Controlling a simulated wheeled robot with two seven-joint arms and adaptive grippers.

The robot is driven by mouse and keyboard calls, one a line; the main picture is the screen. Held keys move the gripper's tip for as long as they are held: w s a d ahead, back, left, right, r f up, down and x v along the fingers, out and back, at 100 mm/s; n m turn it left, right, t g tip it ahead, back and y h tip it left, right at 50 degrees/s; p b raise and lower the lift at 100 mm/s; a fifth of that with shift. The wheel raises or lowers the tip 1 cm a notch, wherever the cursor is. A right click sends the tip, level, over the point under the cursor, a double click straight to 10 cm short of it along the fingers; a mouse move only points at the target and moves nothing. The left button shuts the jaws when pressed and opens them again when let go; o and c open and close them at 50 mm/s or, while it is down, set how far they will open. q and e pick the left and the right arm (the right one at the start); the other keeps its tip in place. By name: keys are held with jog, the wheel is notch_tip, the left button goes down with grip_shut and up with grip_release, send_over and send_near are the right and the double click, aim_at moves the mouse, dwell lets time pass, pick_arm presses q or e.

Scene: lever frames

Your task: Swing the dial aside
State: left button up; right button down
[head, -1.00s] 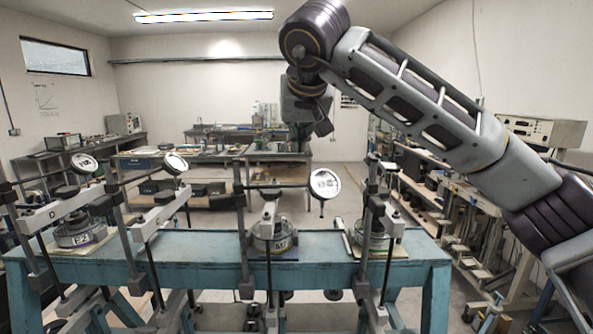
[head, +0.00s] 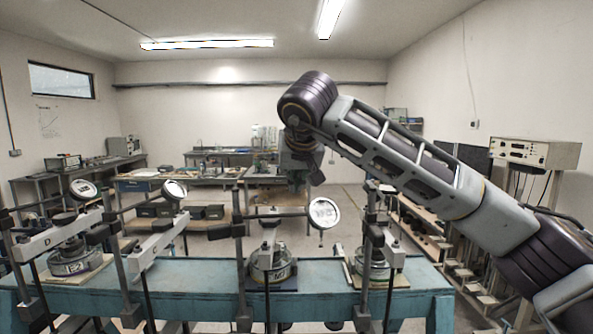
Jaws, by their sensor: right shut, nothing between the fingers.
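Two more dials, one at the far left (head: 83,190) and one left of the middle (head: 174,190), stand over the same bench. My right arm comes in from the right. Its gripper (head: 300,186) hangs just above and left of the middle dial in the picture. It is small, seen mostly from behind, and looks shut and empty. I cannot tell whether it touches the dial. My left gripper is not in view.
Round metal fixtures (head: 271,265) sit on the bench. Upright clamp posts (head: 239,255) and grey lever arms (head: 58,236) marked with letters crowd around them. Shelving and an instrument box (head: 536,153) line the right wall. More workbenches stand at the back.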

jog(key=shift+s+f+p, duration=0.1)
jog(key=shift+f+p, duration=0.9)
jog(key=shift+f, duration=1.3)
jog(key=shift+s, duration=0.1)
jog(key=shift+d, duration=0.1)
